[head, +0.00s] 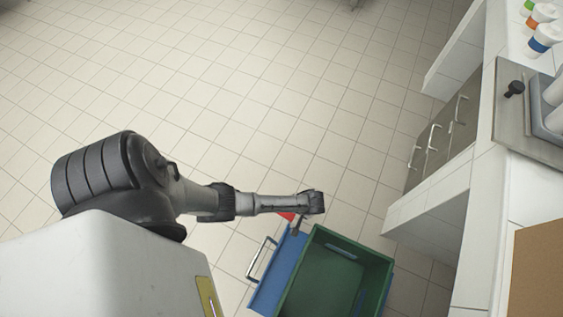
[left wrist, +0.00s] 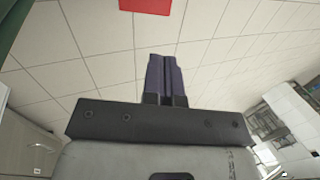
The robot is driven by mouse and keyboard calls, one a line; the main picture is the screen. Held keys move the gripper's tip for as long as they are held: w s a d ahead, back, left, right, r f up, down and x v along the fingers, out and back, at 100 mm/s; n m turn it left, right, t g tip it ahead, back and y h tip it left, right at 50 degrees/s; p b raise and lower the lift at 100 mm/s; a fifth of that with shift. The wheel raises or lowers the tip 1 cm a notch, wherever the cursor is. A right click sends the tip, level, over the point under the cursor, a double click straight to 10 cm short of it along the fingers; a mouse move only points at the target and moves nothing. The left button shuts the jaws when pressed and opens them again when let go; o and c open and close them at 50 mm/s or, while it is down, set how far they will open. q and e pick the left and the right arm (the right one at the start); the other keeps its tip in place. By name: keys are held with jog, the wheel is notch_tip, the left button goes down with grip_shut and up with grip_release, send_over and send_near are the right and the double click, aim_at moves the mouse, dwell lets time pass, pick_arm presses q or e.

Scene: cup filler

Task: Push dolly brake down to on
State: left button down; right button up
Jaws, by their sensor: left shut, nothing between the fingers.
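The blue dolly (head: 268,286) stands on the floor at the bottom of the head view, with a silver handle (head: 261,259) on its left side. A red piece (head: 286,215), which looks like the brake pedal, shows at the dolly's far end, partly hidden by my left arm. My left gripper (head: 296,230) points down beside it, shut and empty. In the left wrist view the shut fingers (left wrist: 166,75) are in the middle, and the red piece (left wrist: 145,5) is cut off at the top edge, apart from the fingertips in the picture. My right gripper is out of view.
An empty green crate (head: 335,270) sits on the dolly, close to the right of my left gripper. A white counter (head: 470,235) with drawers (head: 437,145) runs along the right. The tiled floor (head: 230,90) beyond is clear.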

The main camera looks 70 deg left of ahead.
pick_arm(q)
jog(key=shift+n+g, duration=0.3)
jog(key=shift+n, duration=0.2)
jog(key=f+b, duration=0.1)
jog(key=a+f, duration=0.1)
jog(key=f, duration=0.1)
jog(key=f+b, duration=0.1)
jog(key=f, duration=0.1)
jog(key=shift+w+a+b, duration=0.25)
jog(key=shift+a+b, duration=0.05)
jog(key=shift+a, duration=0.05)
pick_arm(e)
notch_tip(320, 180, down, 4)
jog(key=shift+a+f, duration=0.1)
pick_arm(q)
jog(key=b+x, duration=0.8)
jog(key=x, duration=0.3)
jog(key=shift+a+f, duration=0.25)
jog(key=shift+b+x, duration=1.1)
jog(key=shift+x, duration=0.1)
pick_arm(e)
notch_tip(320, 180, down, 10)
pick_arm(q)
jog(key=shift+s+r, duration=0.1)
jog(key=shift+s, duration=0.15)
